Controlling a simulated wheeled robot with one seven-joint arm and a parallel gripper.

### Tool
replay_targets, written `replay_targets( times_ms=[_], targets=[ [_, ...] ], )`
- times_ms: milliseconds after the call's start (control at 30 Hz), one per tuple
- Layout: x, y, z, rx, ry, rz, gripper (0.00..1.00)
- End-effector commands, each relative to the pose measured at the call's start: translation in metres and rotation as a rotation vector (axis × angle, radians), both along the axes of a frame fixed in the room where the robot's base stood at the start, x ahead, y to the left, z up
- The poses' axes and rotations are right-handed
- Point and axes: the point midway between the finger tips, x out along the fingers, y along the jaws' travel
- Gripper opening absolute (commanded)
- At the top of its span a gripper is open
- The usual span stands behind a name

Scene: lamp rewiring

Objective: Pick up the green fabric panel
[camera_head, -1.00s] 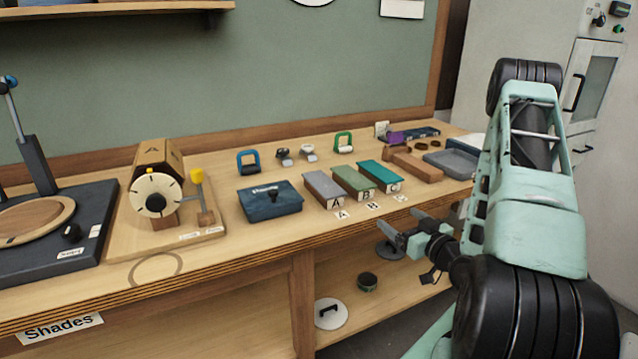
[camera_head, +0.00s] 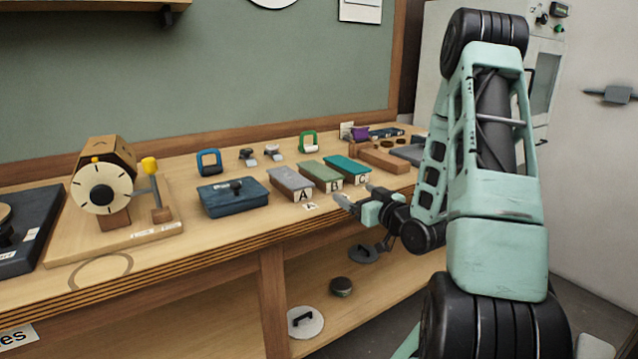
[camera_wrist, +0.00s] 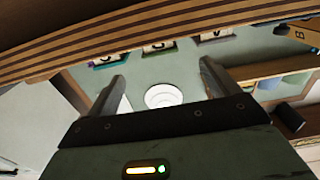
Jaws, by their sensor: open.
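The green panel (camera_head: 320,172) lies on the workbench (camera_head: 215,237) behind the label B, between a grey panel (camera_head: 289,181) at label A and a teal panel (camera_head: 346,165) at label C. From this angle I cannot tell whether it is fabric. My gripper (camera_head: 352,197) is open and empty, near the bench's front edge, to the right of and nearer than the green panel, apart from it. The wrist view is upside down. It shows both open fingers (camera_wrist: 160,80) with nothing between them, and the labelled panels' front ends near the bench edge.
A dark blue lidded box (camera_head: 232,197) stands left of the panels. Behind are a blue handle (camera_head: 208,162), a green handle (camera_head: 308,141) and small grey-topped parts (camera_head: 272,152). A lower shelf (camera_head: 215,325) runs under the bench.

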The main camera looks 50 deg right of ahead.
Motion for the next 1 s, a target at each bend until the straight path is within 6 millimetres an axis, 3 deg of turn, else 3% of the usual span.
replay_targets(
  times_ms=[333, 500, 767, 1000],
  targets=[
    [0.007, 0.002, -0.006, -0.003, -0.001, -0.005, 0.87],
    [0.039, -0.007, 0.001, 0.002, -0.001, -0.004, 0.87],
    [0.058, -0.012, 0.001, 0.002, 0.001, -0.005, 0.87],
    [0.09, -0.023, 0.005, 0.002, 0.0, -0.004, 0.87]
  ],
)
